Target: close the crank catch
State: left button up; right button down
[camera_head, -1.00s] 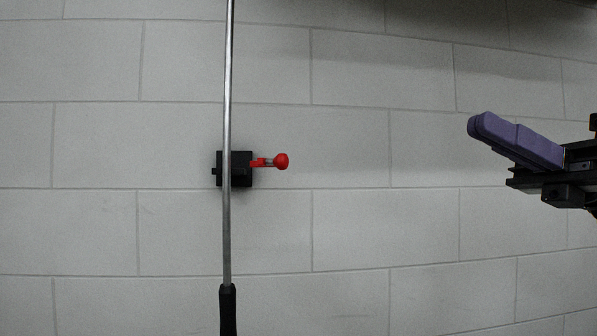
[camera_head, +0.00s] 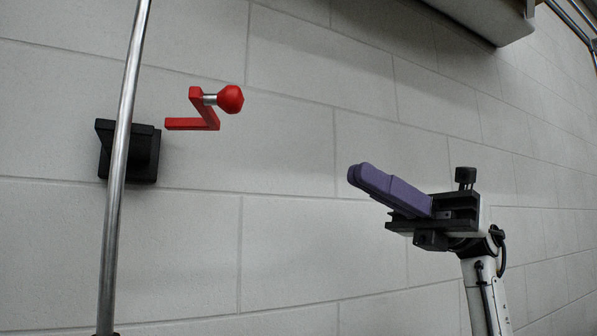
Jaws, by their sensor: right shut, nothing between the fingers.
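The crank catch shows at the upper left: a black block (camera_head: 128,150) at the wall and a red crank arm (camera_head: 205,112) with a round red knob (camera_head: 231,99) at its end. The knob points to the right. A metal rod passes in front of the block and hides part of it. My right gripper (camera_head: 362,178), with purple fingers, is shut and empty. It is to the right of and below the knob in the picture, clearly apart from it. My left gripper is not in view.
The metal rod (camera_head: 127,110) runs from top to bottom at the left, in front of the catch. A pale housing (camera_head: 480,15) juts out at the top right. The block wall (camera_head: 290,230) between the crank and my right gripper is bare.

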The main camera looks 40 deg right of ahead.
jog(key=p, duration=0.3)
send_near(200, 111)
notch_tip(200, 111, up, 2)
jog(key=s+a, duration=0.2)
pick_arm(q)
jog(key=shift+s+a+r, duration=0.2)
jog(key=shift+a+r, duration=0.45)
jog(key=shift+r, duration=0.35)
pick_arm(e)
jog(key=shift+a+r, duration=0.1)
jog(key=shift+a, duration=0.55)
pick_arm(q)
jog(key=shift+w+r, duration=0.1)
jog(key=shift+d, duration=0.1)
pick_arm(e)
jog(key=shift+a, duration=0.1)
